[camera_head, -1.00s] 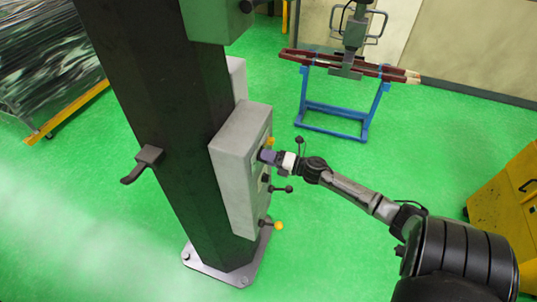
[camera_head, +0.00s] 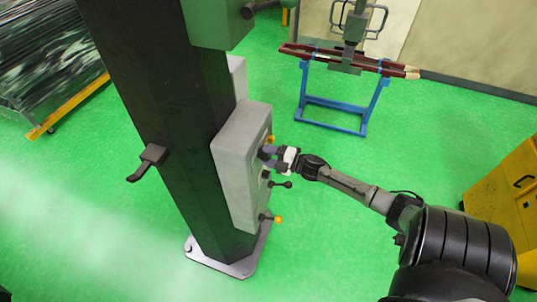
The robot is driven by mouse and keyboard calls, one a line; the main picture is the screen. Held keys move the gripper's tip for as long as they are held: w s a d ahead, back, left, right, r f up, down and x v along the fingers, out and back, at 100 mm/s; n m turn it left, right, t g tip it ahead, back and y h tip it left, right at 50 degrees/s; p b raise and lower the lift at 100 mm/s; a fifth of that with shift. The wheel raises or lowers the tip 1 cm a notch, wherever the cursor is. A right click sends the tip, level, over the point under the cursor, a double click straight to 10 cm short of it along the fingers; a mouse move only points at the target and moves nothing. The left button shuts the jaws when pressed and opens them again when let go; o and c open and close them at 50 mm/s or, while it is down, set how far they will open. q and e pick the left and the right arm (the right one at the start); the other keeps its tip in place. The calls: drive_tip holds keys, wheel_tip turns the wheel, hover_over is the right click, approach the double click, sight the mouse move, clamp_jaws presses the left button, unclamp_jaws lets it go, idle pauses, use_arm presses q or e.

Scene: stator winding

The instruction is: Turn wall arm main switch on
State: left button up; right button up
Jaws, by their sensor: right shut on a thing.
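A grey control box (camera_head: 238,165) is mounted on the dark column (camera_head: 165,120). Its right-hand face carries levers and knobs, seen at a steep angle. My right gripper (camera_head: 270,154) reaches in from the right and is shut on a switch part on the upper part of that face. The gripper hides most of what it holds. A yellow knob (camera_head: 271,139) shows just above the gripper. A black-knobbed lever (camera_head: 282,184) sticks out below it, and a yellow-tipped lever (camera_head: 273,218) lower still. My left gripper is not in view.
A blue stand (camera_head: 335,105) with dark red bars stands behind on the green floor. A yellow cabinet (camera_head: 508,215) is at the right edge. A dark handle (camera_head: 148,162) sticks out from the column's left side. The column's base plate (camera_head: 225,265) is below.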

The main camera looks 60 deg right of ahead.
idle(0.5)
drive_tip(key=o, duration=0.9)
drive_tip(key=shift+s, duration=0.1)
drive_tip(key=shift+s+d+b, duration=0.4)
drive_tip(key=shift+s+b, duration=0.15)
drive_tip(key=shift+s, duration=1.7)
drive_tip(key=shift+s+d+b, duration=0.4)
drive_tip(key=shift+s+b, duration=0.15)
drive_tip(key=shift+s, duration=1.65)
drive_tip(key=shift+s+d+b, duration=0.4)
drive_tip(key=shift+s+b, duration=0.15)
drive_tip(key=shift+s, duration=1.7)
